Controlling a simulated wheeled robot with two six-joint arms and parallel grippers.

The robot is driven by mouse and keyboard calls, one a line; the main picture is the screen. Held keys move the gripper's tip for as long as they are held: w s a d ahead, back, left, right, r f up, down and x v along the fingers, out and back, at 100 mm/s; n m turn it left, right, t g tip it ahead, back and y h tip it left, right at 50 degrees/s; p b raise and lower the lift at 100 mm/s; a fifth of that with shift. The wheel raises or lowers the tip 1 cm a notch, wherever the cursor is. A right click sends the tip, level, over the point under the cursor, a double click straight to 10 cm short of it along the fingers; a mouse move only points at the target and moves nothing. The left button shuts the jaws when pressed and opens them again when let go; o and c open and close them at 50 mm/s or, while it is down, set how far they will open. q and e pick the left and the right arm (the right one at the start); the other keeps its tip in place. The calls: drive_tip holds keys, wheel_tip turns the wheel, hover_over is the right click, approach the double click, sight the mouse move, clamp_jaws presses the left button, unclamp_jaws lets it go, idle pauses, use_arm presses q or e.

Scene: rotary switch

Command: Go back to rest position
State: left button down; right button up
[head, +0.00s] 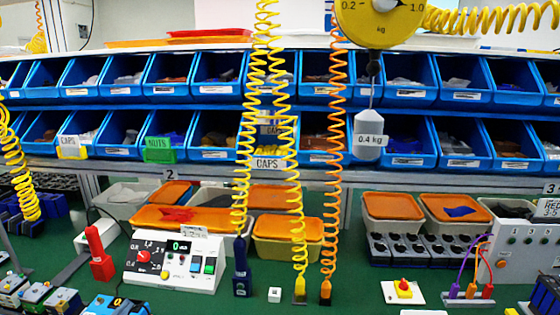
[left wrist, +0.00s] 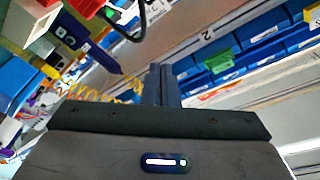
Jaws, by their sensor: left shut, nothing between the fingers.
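A white control box (head: 172,262) stands on the green table at centre left in the head view. It has a red rotary knob (head: 144,256) on a black dial, a small display reading 0 and several coloured buttons. My right gripper is not in view.
Two rows of blue bins (head: 115,132) line the back shelf. Yellow coiled cords (head: 295,150) and an orange one (head: 335,130) hang down to tools on the table. A yellow scale (head: 380,20) hangs at top right. Green table is bare between the cords and the switch plate.

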use_arm(q)
drive_tip(key=s+d+f+n+g+y, duration=0.25)
drive_tip(key=s+d+f+g, duration=0.2)
drive_tip(key=s, duration=0.55)
drive_tip(key=s+d+f+n+g+y, duration=0.1)
drive_tip(key=s+d+f+n+g, duration=0.25)
drive_tip(key=s+f+g, duration=0.45)
drive_tip(key=s+d+f+n+g+y, duration=0.2)
drive_tip(key=s+d+f+n+g, duration=0.15)
drive_tip(key=s, duration=0.85)
drive_tip(key=w+a+f+n, duration=0.1)
drive_tip(key=a+f, duration=0.1)
drive_tip(key=f, duration=1.1)
drive_tip(key=a+f, duration=0.2)
drive_tip(key=f, duration=1.2)
drive_tip(key=s+a+f+g, duration=0.1)
drive_tip(key=s+f, duration=1.6)
drive_tip(key=f, duration=0.4)
drive_tip(key=shift+s+f, duration=0.15)
drive_tip(key=shift+s, duration=0.2)
